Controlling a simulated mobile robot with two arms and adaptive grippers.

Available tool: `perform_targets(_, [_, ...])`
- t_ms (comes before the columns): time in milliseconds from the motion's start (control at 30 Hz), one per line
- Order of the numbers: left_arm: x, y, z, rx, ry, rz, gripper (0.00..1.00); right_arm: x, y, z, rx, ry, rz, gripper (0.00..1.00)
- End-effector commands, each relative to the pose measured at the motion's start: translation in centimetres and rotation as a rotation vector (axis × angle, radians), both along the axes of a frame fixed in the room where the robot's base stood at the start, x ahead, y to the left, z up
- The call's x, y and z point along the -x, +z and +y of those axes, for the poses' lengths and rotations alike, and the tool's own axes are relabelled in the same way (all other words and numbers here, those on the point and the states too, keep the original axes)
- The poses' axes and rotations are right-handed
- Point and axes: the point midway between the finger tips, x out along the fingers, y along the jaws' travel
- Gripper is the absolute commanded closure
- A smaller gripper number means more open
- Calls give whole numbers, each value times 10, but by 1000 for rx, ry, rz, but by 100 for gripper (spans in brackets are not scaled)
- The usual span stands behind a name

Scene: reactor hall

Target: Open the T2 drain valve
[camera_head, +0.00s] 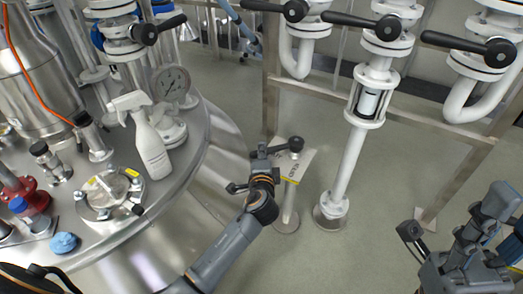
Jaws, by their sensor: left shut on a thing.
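A low valve with a black lever handle (293,145) stands on the floor right of the big steel vessel, at the centre of the camera_head view. A pale tag with a yellow stripe (297,167) is by it; its text is too small to read surely. My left gripper (268,158) is at the lever and shut on it, hiding part of the lever and the valve body. The lever's round knob shows to the right of the fingers. My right gripper (421,242) is at the lower right, well apart from the valve; its jaws are not clear.
The steel vessel top (130,222) at left carries a white spray bottle (150,145), a gauge (172,82) and a blue cloth-like item (64,243). White pipes with black-handled valves (387,30) and a metal frame (440,125) stand behind. Floor between is clear.

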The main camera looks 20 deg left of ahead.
Motion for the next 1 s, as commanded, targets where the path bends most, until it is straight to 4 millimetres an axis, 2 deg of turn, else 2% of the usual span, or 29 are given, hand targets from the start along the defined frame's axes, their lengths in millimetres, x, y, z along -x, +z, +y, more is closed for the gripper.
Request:
perform_targets(33, [4, -6, -5, 8, 26, 7, 100, 1, 1, 0, -2, -1, -14, 60])
perform_targets(300, [11, -5, -11, 6, 121, 7, 100, 0, 9, 0, -6, -1, -47, 60])
perform_targets(833, [12, -4, -13, 4, 142, 8, 100, 0, 12, 0, -6, -1, -61, 60])
perform_targets(867, [12, -4, -13, 4, 142, 8, 78, 0, 12, 1, -5, -1, -62, 60])
perform_targets(967, [12, -4, -13, 4, 142, 7, 58, 0, 11, 1, -1, 0, -61, 60])
perform_targets(1000, [12, -3, -13, 4, 142, 7, 56, 0, 11, 1, 0, 0, -60, 60])
